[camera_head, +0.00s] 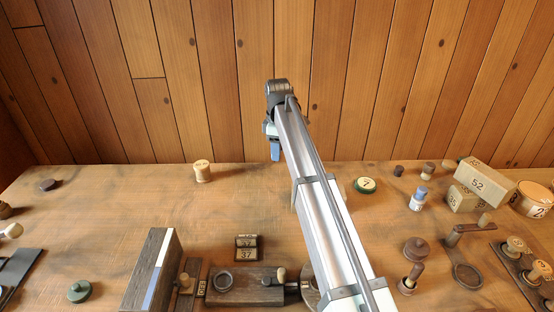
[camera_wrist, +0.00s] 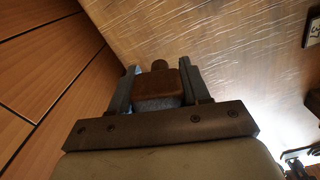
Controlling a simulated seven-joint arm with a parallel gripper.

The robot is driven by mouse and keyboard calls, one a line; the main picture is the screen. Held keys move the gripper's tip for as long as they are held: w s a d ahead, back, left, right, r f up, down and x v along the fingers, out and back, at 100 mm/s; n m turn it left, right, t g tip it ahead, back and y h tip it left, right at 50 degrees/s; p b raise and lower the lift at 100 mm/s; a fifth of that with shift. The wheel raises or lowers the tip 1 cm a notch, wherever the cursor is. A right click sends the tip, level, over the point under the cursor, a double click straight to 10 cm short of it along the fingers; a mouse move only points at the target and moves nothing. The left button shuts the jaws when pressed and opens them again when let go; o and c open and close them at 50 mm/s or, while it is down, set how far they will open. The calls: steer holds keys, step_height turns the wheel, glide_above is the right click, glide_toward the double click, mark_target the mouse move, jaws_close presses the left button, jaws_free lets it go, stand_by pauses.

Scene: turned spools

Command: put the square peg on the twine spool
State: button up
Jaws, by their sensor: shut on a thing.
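My gripper (camera_wrist: 158,88) is shut on a brown square-topped block with a small round knob (camera_wrist: 160,92). The block's side facing the camera is grey-blue, and I take it for the square peg. In the head view my gripper (camera_head: 274,148) is above the far part of the table, near the plank wall, and the held block is not clear there. A pale, short spool-like piece (camera_head: 202,172) with a marked top stands upright at the table's back edge, left of my gripper. I cannot tell for sure whether it is the twine spool.
A green numbered disc (camera_head: 364,185) and a blue-and-white piece (camera_head: 418,199) are to the right. Stacked numbered blocks (camera_head: 486,184) and a round tub (camera_head: 532,199) stand further right. A tall board (camera_head: 150,270) stands at the front. The table's back left is mostly clear.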

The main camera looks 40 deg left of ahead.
steer(key=shift+s+a+r, duration=0.15)
steer(key=shift+r, duration=0.35)
steer(key=s+a+r+n, duration=0.2)
steer(key=s+a+r, duration=0.2)
steer(key=s+a, duration=0.95)
glide_toward(201, 164)
steer(key=shift+n, duration=0.4)
steer(key=shift+f, duration=2.8)
steer(key=o, duration=1)
steer(key=shift+f, duration=0.1)
steer(key=shift+o, duration=0.2)
step_height(201, 164, up, 12)
